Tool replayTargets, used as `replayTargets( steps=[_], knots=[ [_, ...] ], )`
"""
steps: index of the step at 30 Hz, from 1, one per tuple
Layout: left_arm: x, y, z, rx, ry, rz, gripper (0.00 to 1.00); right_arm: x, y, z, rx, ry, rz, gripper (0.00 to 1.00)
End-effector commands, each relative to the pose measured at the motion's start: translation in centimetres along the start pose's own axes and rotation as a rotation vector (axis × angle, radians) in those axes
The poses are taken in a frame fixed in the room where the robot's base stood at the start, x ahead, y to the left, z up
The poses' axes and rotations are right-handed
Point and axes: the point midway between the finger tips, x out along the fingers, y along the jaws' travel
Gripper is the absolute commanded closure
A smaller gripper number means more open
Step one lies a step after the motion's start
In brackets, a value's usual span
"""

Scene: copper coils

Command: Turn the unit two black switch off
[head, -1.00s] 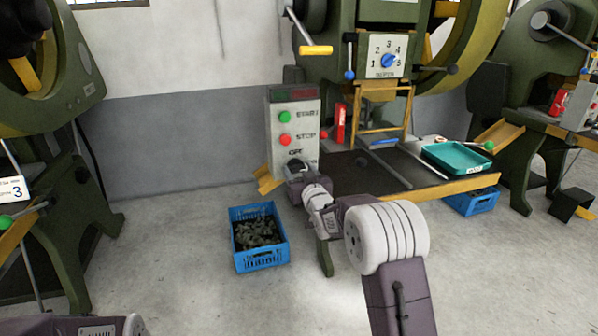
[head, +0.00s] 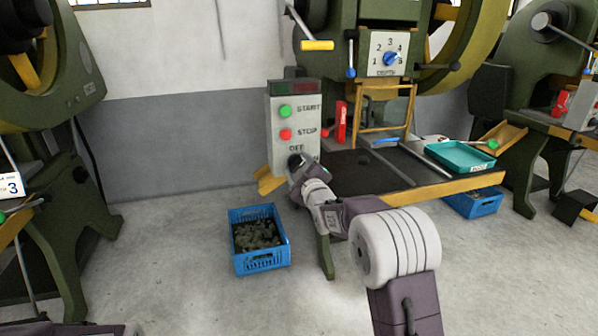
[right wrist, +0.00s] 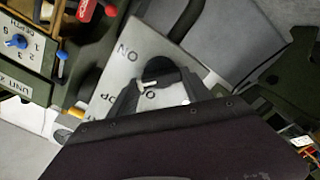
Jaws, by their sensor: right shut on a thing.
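The grey control box (head: 283,118) stands at the left front of the middle press, with a green START button, a red STOP button and the word OFF below. The black switch (right wrist: 158,68) sits low on its face, between the words ON and OFF in the right wrist view. In the head view my right gripper (head: 297,162) reaches up to it and mostly hides it. In the right wrist view the fingers of my right gripper (right wrist: 160,86) are on either side of the switch, shut on it. My left gripper is out of view.
A blue crate (head: 258,263) of dark pieces stands on the floor left of my right arm. The press table holds a teal tray (head: 461,157). A depth dial panel (head: 388,54) hangs above. Other presses stand left and right.

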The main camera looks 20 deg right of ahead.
Motion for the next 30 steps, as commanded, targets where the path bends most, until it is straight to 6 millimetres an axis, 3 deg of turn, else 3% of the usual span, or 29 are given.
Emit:
replayTargets(
  steps=[18,30],
  knots=[
    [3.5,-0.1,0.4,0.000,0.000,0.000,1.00,0.0,-0.5,0.2,-0.544,-0.001,-0.002,0.83],
    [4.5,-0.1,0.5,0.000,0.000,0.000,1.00,0.0,-0.6,0.2,-0.730,-0.001,-0.004,0.83]
  ],
)
